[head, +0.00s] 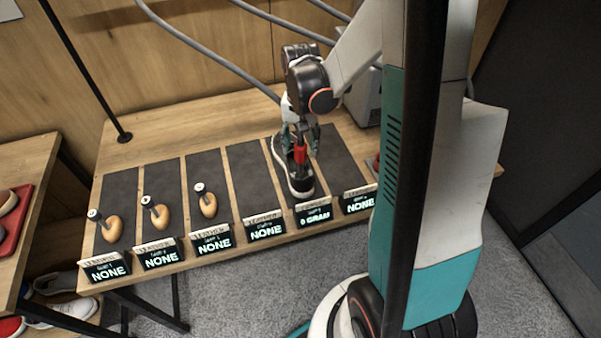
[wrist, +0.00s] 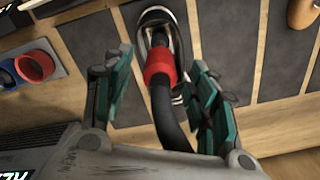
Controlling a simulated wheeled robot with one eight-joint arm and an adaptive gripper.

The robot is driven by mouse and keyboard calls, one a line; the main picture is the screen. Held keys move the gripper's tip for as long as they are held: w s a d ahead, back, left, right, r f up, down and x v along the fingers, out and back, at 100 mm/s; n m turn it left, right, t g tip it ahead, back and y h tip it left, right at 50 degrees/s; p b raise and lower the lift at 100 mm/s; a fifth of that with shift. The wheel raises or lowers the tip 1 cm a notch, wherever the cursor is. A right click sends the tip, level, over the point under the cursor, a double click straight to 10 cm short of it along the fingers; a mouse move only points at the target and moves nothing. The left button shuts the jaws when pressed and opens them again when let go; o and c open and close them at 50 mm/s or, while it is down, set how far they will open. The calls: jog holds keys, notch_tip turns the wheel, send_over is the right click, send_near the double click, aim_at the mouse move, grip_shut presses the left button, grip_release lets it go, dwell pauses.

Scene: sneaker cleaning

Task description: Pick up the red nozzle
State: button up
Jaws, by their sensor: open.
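A red collar-shaped nozzle (wrist: 158,66) sits on a black hose between my gripper's fingers in the wrist view. The red piece also shows below my gripper in the head view (head: 300,153). My gripper (wrist: 163,78) is open, with teal fingers on either side of the red piece and visible gaps. In the head view my gripper (head: 299,130) is over a black-and-white sneaker (head: 296,181) on a dark mat. The tool's dark tip points into the shoe opening. A second red ring (wrist: 36,66) stands beside a blue ring (wrist: 8,74) at the wrist view's left.
The wooden bench (head: 120,158) carries several dark mats with label displays along the front. Wooden-handled tools (head: 110,229) lie on the left mats. A grey box (head: 364,95) stands at the back right. A red tray (head: 12,235) is on the left table. The fourth mat (head: 250,175) is bare.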

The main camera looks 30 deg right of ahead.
aim_at(301, 161)
notch_tip(301, 161, down, 3)
jog(key=shift+w+f+b, duration=0.1)
jog(key=shift+b, duration=0.25)
grip_shut()
